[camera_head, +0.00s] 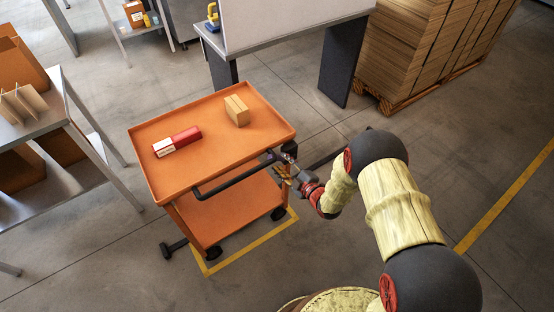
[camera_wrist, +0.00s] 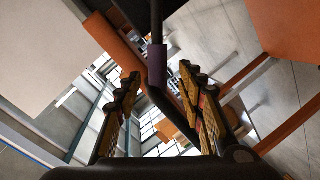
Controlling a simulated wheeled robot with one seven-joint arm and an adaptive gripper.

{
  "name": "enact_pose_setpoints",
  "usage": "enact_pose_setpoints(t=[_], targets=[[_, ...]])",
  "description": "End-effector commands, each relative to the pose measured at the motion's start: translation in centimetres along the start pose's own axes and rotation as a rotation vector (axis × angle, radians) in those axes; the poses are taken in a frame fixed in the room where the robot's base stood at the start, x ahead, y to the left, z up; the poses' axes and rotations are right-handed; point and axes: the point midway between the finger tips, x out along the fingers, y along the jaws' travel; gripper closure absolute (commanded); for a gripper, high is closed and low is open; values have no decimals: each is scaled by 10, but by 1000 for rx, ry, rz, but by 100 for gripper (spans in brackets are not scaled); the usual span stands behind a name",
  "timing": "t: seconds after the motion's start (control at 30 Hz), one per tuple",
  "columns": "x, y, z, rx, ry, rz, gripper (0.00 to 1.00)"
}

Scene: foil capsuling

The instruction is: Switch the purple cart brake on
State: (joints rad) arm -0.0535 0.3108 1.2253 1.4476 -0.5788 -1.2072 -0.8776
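The orange cart (camera_head: 215,150) stands on the floor with a dark push bar (camera_head: 235,180) along its near side. A purple sleeve (camera_wrist: 157,62) sits on a dark bar in the wrist view; I take it to be the brake's grip. In the head view it is too small to make out clearly. My gripper (camera_head: 288,175) is at the cart's near right corner, by the end of the push bar. In the wrist view my gripper (camera_wrist: 161,76) is open, its fingers on either side of the dark bar. I cannot tell whether they touch it.
A red and white box (camera_head: 177,141) and a brown carton (camera_head: 237,110) lie on the cart's top tray. A yellow floor line (camera_head: 250,245) edges the cart. A shelf (camera_head: 45,125) stands left, a table (camera_head: 290,35) behind, and a cardboard pallet (camera_head: 420,50) back right.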

Motion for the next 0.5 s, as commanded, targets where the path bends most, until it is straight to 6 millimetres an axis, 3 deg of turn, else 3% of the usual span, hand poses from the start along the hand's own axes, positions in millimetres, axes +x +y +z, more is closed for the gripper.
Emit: enact_pose_setpoints(t=[0.2,0.5], targets=[[31,-2,1,0,0,-1,61],[44,0,0,2,-1,-1,61]])
